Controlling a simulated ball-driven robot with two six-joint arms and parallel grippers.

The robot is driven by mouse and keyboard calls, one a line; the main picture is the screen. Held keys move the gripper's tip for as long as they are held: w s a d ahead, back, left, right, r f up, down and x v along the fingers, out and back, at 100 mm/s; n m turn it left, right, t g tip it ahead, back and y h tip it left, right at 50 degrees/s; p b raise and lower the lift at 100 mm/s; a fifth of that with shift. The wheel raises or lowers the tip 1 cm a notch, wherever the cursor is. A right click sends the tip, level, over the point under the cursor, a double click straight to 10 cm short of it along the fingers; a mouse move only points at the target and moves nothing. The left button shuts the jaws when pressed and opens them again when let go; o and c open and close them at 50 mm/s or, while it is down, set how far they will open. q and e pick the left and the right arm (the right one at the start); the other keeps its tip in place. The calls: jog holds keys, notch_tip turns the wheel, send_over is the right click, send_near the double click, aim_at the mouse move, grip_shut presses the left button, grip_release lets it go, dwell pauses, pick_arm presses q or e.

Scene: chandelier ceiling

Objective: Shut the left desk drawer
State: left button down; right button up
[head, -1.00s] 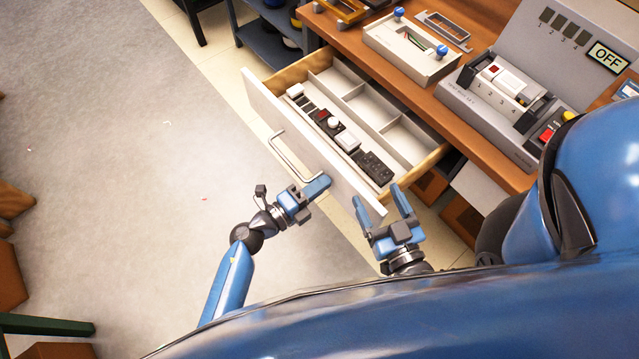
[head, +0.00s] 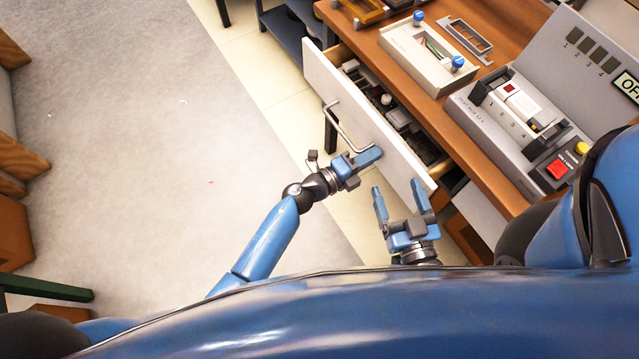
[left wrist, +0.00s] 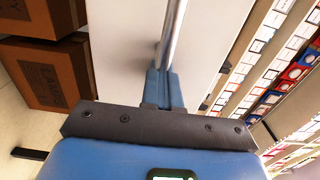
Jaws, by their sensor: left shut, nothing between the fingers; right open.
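The left desk drawer (head: 335,82) has a white front with a metal bar handle (head: 345,128). It stands partly open from the wooden desk, with dark and light small items showing inside. My left gripper (head: 372,156) is shut and empty, its fingertips at the drawer front by the near end of the handle. In the left wrist view the shut fingers (left wrist: 162,88) point at the white front, close to the handle bar (left wrist: 172,35); I cannot tell if they touch. My right gripper (head: 398,197) is open and empty near the drawer front's near end.
The wooden desktop (head: 440,92) holds a white box with blue knobs (head: 425,52) and a grey console (head: 520,110) with a red button. A green bar (head: 45,288) is at the lower left. The grey floor left of the drawer is clear.

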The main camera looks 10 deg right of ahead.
aim_at(403, 139)
pick_arm(q)
jog(key=b+x, duration=0.2)
jog(key=x, duration=0.8)
jog(key=shift+d+f+b, duration=0.2)
jog(key=shift+b, duration=0.15)
jog(key=shift+w+d+r, duration=0.15)
jog(key=shift+d, duration=0.15)
jog(key=shift+r, duration=0.2)
pick_arm(e)
jog(key=f, duration=0.3)
jog(key=shift+s+a+f, duration=0.1)
jog(key=shift+a, duration=0.15)
pick_arm(q)
jog(key=shift+r, duration=0.1)
